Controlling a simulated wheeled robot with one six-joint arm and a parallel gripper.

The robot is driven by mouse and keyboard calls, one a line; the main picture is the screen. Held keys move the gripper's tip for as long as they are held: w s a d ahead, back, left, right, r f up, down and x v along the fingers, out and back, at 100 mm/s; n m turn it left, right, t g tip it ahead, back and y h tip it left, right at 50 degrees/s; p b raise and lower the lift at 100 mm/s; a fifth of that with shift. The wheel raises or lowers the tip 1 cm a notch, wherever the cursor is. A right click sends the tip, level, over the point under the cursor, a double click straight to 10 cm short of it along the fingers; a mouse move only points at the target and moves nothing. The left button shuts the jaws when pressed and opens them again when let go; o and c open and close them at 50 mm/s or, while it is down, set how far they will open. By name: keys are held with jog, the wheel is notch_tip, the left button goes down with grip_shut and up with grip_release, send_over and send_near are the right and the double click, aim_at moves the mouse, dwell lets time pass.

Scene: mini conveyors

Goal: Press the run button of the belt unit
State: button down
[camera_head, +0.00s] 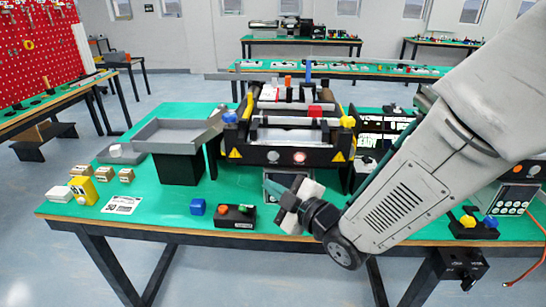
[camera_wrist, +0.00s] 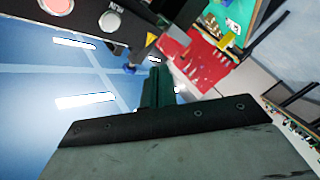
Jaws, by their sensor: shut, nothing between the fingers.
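The belt unit (camera_head: 255,138) stands mid-table in the head view. Its black front panel carries a pale round button (camera_head: 273,156) on the left and a reddish one (camera_head: 299,157) on the right. In the wrist view the panel is upside down at top left. There the pale button (camera_wrist: 110,21) has an inverted label that looks like RUN, and the red button (camera_wrist: 57,5) is cut by the top edge. My gripper (camera_head: 290,203) is shut and empty, in front of and below the panel, apart from the buttons. Its fingers (camera_wrist: 155,85) point up the wrist view, right of the pale button.
A grey tray (camera_head: 165,147) stands left of the belt unit. Yellow and tan blocks (camera_head: 83,190) sit at far left. My arm covers the table's right part.

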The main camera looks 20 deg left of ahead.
aim_at(273, 156)
jog(key=shift+w, duration=0.15)
jog(key=shift+w+a, duration=0.35)
jog(key=shift+w, duration=1.05)
jog(key=shift+w+a, duration=0.3)
jog(key=shift+w, duration=1.1)
jog(key=shift+w+a, duration=0.35)
jog(key=shift+w, duration=1.05)
jog(key=shift+w+a, duration=0.1)
jog(key=shift+w, duration=0.3)
